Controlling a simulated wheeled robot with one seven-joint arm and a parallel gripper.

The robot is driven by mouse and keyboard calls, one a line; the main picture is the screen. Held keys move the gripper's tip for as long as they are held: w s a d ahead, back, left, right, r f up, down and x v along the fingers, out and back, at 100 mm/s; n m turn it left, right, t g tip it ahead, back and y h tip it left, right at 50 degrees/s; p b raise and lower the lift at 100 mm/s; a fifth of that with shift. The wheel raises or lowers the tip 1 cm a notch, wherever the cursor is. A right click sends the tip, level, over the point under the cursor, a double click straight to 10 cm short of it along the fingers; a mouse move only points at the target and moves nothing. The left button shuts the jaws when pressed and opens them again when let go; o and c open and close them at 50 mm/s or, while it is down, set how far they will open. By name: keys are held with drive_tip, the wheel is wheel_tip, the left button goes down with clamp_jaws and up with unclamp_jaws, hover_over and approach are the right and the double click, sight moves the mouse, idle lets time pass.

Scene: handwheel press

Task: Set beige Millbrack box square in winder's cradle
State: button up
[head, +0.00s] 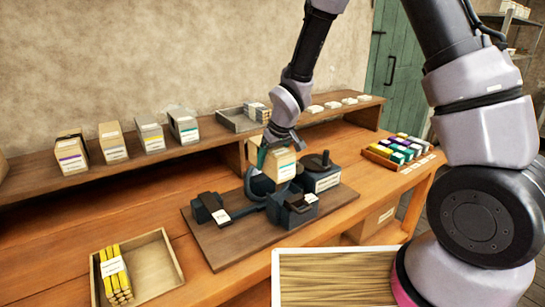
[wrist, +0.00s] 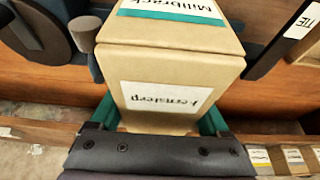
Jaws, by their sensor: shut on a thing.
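The beige Millbrack box (head: 281,166), with a teal band and white labels, is in my gripper (head: 279,152). In the wrist view the box (wrist: 175,62) fills the middle, and my gripper (wrist: 160,122) has teal fingers on both its sides. The winder (head: 292,207) is a dark blue-grey machine on a brown board. The box is over its middle, beside the curved dark arm (head: 259,184) and the block with a black knob (head: 320,172). The cradle is largely hidden behind the box and front block; I cannot tell whether the box touches it.
Several boxes (head: 71,155) stand on the raised back shelf at left. A wooden tray (head: 158,262) with yellow bundles is at front left. A crate of coloured packs (head: 382,154) is at right. The bench (head: 165,217) is bare between the front-left tray and the winder's board.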

sight(279, 150)
drive_tip(key=shift+f, duration=3)
drive_tip(key=shift+f, duration=0.15)
drive_tip(key=o, duration=1.4)
drive_tip(key=shift+d, duration=0.1)
drive_tip(key=shift+s, duration=0.1)
drive_tip(key=v, duration=1)
drive_tip(key=shift+s+r, duration=0.1)
drive_tip(key=shift+r, duration=0.3)
drive_tip(key=shift+r, duration=0.5)
